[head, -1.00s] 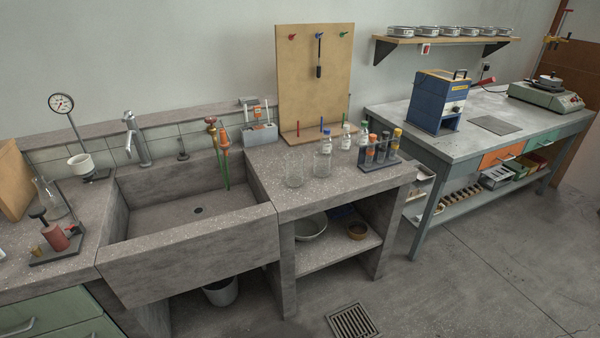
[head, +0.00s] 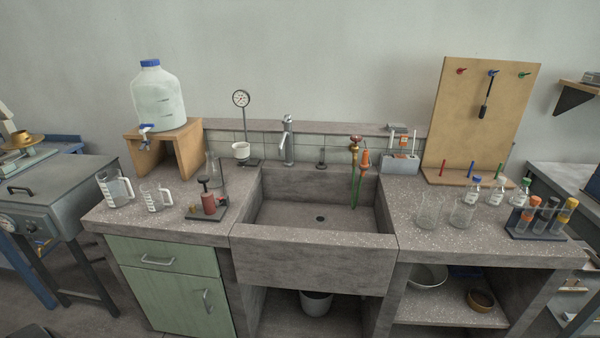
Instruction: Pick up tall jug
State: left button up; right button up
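Two clear jugs with handles and white markings stand upright on the left end of the concrete bench. The taller-looking jug (head: 115,191) is at the far left, near the bench's left edge. The smaller jug (head: 154,198) stands just to its right, with a small gap between them. Both look empty. Neither of my grippers is in the head view.
A water carboy (head: 158,97) sits on a wooden stand (head: 189,150) behind the jugs. A red device on a dark base (head: 208,208) and a glass flask (head: 214,170) stand right of them. The sink (head: 315,255) is mid-bench. A grey metal unit (head: 55,195) stands left.

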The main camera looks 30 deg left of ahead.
aim_at(111, 181)
jog(key=u, duration=2.3)
jog(key=k, duration=0.5)
jog(key=u, duration=0.6)
jog(key=k, duration=0.8)
jog(key=u, duration=0.75)
jog(key=i, duration=1.8)
jog(key=u, duration=0.2)
jog(key=i, duration=2.05)
jog(key=z, duration=0.9)
jog(key=i, duration=1.05)
jog(key=z, duration=1.7)
jog(key=i, duration=0.8)
jog(key=z, duration=0.5)
